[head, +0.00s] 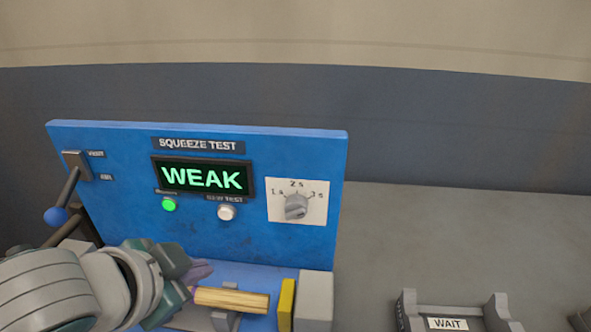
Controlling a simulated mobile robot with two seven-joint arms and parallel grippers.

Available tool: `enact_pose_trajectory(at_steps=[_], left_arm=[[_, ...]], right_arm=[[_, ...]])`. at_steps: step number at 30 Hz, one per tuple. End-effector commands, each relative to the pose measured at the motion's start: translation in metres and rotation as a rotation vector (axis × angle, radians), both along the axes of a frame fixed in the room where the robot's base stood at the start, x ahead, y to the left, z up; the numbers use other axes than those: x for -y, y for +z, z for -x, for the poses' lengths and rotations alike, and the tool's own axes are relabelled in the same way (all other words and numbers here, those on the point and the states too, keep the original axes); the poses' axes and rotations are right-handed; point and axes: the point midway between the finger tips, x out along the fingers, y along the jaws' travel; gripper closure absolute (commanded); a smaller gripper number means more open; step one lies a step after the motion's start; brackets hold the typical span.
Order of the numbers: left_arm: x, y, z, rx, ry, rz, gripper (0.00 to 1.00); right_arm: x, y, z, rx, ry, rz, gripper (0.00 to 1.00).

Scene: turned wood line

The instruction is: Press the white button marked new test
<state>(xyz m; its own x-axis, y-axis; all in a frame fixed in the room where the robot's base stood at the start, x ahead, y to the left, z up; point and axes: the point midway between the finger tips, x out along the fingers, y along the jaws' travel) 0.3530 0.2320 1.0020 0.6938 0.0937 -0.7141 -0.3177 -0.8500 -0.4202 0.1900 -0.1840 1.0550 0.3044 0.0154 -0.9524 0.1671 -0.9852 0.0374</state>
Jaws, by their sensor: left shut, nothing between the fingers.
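The white button (227,212) sits on the upright blue panel (120,190), under a small label that reads roughly "new test". It is right of a lit green button or lamp (169,205) and below the dark display (203,177), which reads "WEAK" in green. My left gripper (205,270) is at the lower left, in front of the panel and below the white button, apart from it. It is shut and empty; its fingertips are close to a wooden turned piece (232,299). My right gripper is not in view.
A dial (297,207) with time marks is on the panel's right. A lever with a blue knob (56,216) stands at the left. A grey "WAIT" cradle (408,312) is at lower right; the bench between is clear.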

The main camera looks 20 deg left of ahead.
Motion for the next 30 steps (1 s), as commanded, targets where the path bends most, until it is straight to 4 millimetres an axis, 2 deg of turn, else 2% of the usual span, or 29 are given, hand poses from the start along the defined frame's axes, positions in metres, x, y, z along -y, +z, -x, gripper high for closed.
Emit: enact_pose_trajectory(at_steps=[9, 15, 21, 30], left_arm=[[-0.011, -0.004, -0.045, 0.005, -0.001, -0.001, 1.00], [-0.016, -0.001, -0.065, 0.001, 0.000, 0.000, 1.00], [-0.018, 0.000, -0.074, 0.000, 0.000, 0.000, 1.00], [-0.018, 0.000, -0.075, 0.000, 0.000, 0.000, 1.00]], right_arm=[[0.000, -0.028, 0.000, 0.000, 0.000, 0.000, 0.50], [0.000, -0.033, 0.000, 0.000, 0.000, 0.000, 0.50], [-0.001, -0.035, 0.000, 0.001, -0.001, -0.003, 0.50], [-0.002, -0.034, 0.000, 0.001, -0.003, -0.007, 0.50]])
